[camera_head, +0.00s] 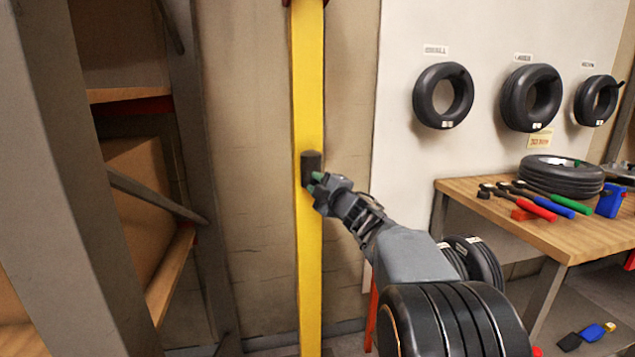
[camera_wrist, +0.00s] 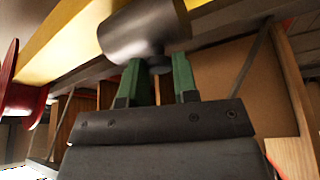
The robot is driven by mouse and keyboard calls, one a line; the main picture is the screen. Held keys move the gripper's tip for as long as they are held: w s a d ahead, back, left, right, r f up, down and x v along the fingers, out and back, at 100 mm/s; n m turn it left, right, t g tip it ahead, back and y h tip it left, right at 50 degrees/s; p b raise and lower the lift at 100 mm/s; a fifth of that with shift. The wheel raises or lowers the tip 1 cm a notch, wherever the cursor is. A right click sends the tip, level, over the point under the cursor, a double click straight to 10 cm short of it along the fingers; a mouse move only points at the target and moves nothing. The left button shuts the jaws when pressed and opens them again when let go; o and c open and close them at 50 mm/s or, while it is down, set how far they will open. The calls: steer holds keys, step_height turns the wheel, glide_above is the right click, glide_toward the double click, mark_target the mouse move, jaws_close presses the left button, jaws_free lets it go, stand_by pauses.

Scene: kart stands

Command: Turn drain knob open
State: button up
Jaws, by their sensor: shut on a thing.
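The drain knob (camera_head: 310,163) is a dark, short cylinder on the front of a tall yellow post (camera_head: 309,90). In the wrist view the knob (camera_wrist: 145,32) is a dark grey cylinder with a short stem or neck, lying across the top of the picture. My gripper (camera_head: 316,183) reaches up to it from the lower right. Its green fingers (camera_wrist: 159,66) are shut on the knob, one on each side of the neck. The fingertips are partly hidden behind the knob in the wrist view. No open or closed marking shows.
Metal shelving (camera_head: 95,190) with slanted braces stands close on the left. A white panel (camera_head: 480,100) with hung tires is on the right. A wooden bench (camera_head: 545,235) below it holds a tire (camera_head: 560,172) and several coloured-handled tools. A beige wall lies behind the post.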

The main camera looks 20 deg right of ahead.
steer(key=n+g+h+p, duration=0.1)
steer(key=n+p, duration=0.2)
steer(key=n, duration=0.1)
steer(key=n+g+h+p, duration=0.1)
steer(key=n+g+p, duration=0.1)
steer(key=n, duration=0.3)
steer(key=n+g+h+p, duration=0.1)
steer(key=n+g+p, duration=0.1)
steer(key=n+p, duration=0.3)
steer(key=shift+a+r, duration=0.1)
steer(key=shift+r, duration=0.3)
steer(key=n+g+h+p, duration=0.1)
steer(key=n+h+p, duration=0.1)
steer(key=n+h, duration=0.1)
steer(key=shift+a+f+n, duration=0.1)
steer(key=shift+n, duration=0.2)
stand_by(0.4)
steer(key=o, duration=0.9)
